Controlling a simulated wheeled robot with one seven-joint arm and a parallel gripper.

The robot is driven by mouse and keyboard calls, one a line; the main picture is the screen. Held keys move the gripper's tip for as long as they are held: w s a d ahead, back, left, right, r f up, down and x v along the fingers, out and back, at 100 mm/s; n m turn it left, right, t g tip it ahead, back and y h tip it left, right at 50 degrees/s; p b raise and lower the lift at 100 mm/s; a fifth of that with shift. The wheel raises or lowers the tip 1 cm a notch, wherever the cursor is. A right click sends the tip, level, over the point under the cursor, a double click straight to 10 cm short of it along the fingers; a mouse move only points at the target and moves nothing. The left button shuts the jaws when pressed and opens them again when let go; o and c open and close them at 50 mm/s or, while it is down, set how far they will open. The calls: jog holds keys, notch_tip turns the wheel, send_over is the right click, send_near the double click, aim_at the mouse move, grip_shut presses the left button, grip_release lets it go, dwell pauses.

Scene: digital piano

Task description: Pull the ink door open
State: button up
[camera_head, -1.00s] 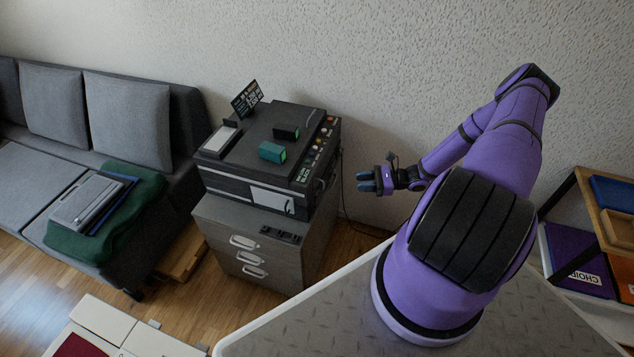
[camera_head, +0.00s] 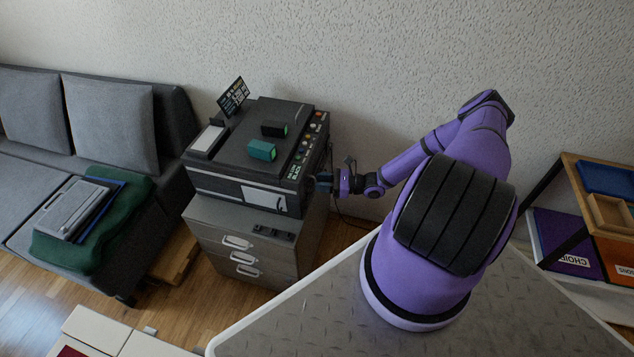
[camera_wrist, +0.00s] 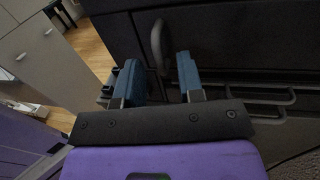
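The dark printer (camera_head: 222,186) stands on a grey drawer cabinet. Its front carries a pale panel (camera_head: 264,198); I cannot tell for sure whether that or the dark side is the ink door. My gripper (camera_head: 322,182) is at the printer's right side. In the wrist view my gripper (camera_wrist: 160,78) is open, its two blue fingers pointing at the dark side face (camera_wrist: 235,35). A dark upright loop handle (camera_wrist: 158,40) stands out from that face, in line with the gap between the fingertips. I cannot tell whether the fingers touch it.
The cabinet (camera_head: 215,220) below has several drawers with pale handles. A green cartridge (camera_head: 262,150) and a black one (camera_head: 273,129) lie on the printer's top. More dark bar handles (camera_wrist: 262,97) show low on the right in the wrist view. The wall is close behind.

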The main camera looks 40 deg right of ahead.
jog(key=shift+x, duration=0.9)
grip_shut()
